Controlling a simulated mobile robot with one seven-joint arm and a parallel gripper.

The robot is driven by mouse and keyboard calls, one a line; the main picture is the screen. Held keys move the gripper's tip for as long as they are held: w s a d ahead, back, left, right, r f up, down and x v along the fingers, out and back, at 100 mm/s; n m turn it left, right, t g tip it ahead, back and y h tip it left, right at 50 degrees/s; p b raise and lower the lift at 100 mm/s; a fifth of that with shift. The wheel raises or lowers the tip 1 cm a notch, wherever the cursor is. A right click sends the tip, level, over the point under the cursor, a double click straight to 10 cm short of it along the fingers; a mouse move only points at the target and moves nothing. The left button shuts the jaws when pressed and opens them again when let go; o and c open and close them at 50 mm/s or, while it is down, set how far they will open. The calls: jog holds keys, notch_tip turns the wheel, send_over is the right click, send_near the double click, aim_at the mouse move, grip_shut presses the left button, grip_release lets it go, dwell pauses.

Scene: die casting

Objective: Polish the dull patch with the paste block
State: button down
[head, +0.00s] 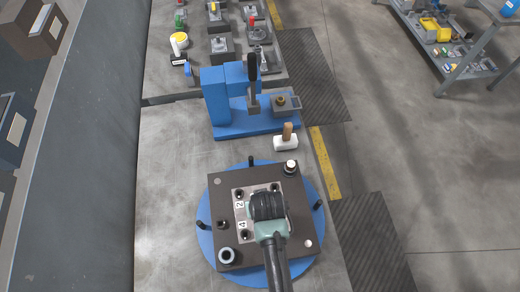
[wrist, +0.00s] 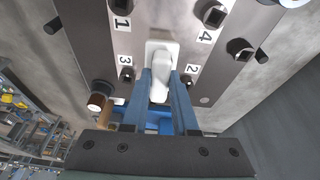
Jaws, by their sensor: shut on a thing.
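My gripper (head: 268,210) is over the middle of the die plate (head: 240,226) in the head view. In the wrist view, the blue fingers of my gripper (wrist: 162,78) are shut on a white block (wrist: 158,88), which I take to be the paste block. Its wide white end is at the bare middle of the die plate (wrist: 188,35), between the bolts numbered 1 to 4. I cannot tell whether it touches. I see no dull patch; the block and gripper cover the middle of the plate. The block is hidden in the head view.
The plate lies in a dark die block (head: 222,190) on a blue round turntable (head: 205,243). Upright posts, including a white-topped pin (head: 290,167), stand around it. The bench at left is clear.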

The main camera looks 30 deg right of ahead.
jog(key=shift+s+a+p, duration=0.2)
jog(key=shift+s, duration=0.35)
jog(key=shift+s+a+p, duration=0.15)
jog(key=shift+s+p, duration=0.05)
jog(key=shift+s, duration=0.35)
jog(key=shift+w+f, duration=0.15)
jog(key=shift+w+d+b, duration=0.25)
jog(key=shift+w+d, duration=0.05)
jog(key=shift+w, duration=0.55)
jog(key=shift+w+d+b, duration=0.25)
jog(key=shift+w, duration=0.55)
jog(key=shift+r, duration=0.2)
notch_tip(320, 180, up, 6)
jog(key=p, duration=0.5)
jog(key=shift+f+p, duration=0.1)
jog(key=shift+p, duration=0.3)
jog(key=shift+r, duration=1.1)
jog(key=shift+w+f+b, duration=0.1)
jog(key=shift+b, duration=0.35)
